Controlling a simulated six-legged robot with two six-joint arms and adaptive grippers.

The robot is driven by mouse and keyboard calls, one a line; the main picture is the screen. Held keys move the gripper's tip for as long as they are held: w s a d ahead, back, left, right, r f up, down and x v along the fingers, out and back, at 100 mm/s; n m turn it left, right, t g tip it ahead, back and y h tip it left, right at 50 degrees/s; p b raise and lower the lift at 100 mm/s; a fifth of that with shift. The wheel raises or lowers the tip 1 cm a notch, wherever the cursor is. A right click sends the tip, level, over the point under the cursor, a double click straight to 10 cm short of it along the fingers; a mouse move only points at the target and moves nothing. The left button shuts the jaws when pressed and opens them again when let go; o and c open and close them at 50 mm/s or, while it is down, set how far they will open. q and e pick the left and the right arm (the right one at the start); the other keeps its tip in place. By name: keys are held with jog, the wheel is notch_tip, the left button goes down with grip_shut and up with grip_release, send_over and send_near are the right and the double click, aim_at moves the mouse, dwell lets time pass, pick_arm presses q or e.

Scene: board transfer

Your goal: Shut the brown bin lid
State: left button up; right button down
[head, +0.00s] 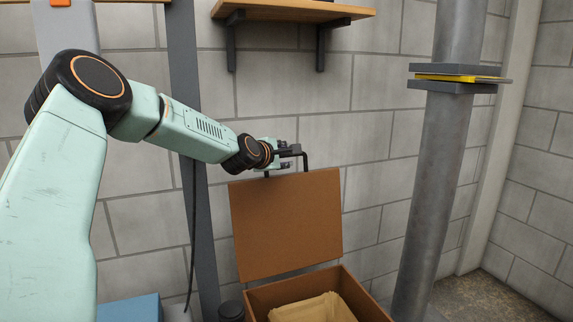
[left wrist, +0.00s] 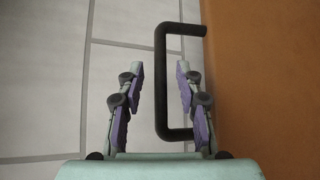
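The brown bin (head: 365,297) stands open at the bottom centre of the head view. Its brown lid (head: 287,225) is raised nearly upright, and it fills the right side of the left wrist view (left wrist: 265,80). A black bar handle (left wrist: 160,80) sticks out from the lid's far face; part of it shows above the lid's top edge (head: 306,160). My left gripper (head: 287,156) is at the handle, behind the lid's top edge. Its two fingers (left wrist: 160,85) are apart, with the handle's bar between them and a gap on each side. My right gripper is out of view.
A tan liner (head: 315,308) lies in the bin. A grey pillar (head: 432,190) with a yellow item (head: 455,78) on its bracket stands to the right. A wooden shelf (head: 300,11) hangs above. A block wall is behind. A blue box (head: 130,308) is at lower left.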

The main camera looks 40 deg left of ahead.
pick_arm(q)
jog(key=shift+w+f+b, duration=0.3)
jog(key=shift+w+f, duration=0.05)
jog(key=shift+w, duration=0.35)
jog(key=shift+s+r, duration=0.1)
jog(key=shift+r, duration=0.15)
jog(key=shift+f, duration=0.1)
jog(key=shift+c, duration=1.3)
grip_shut()
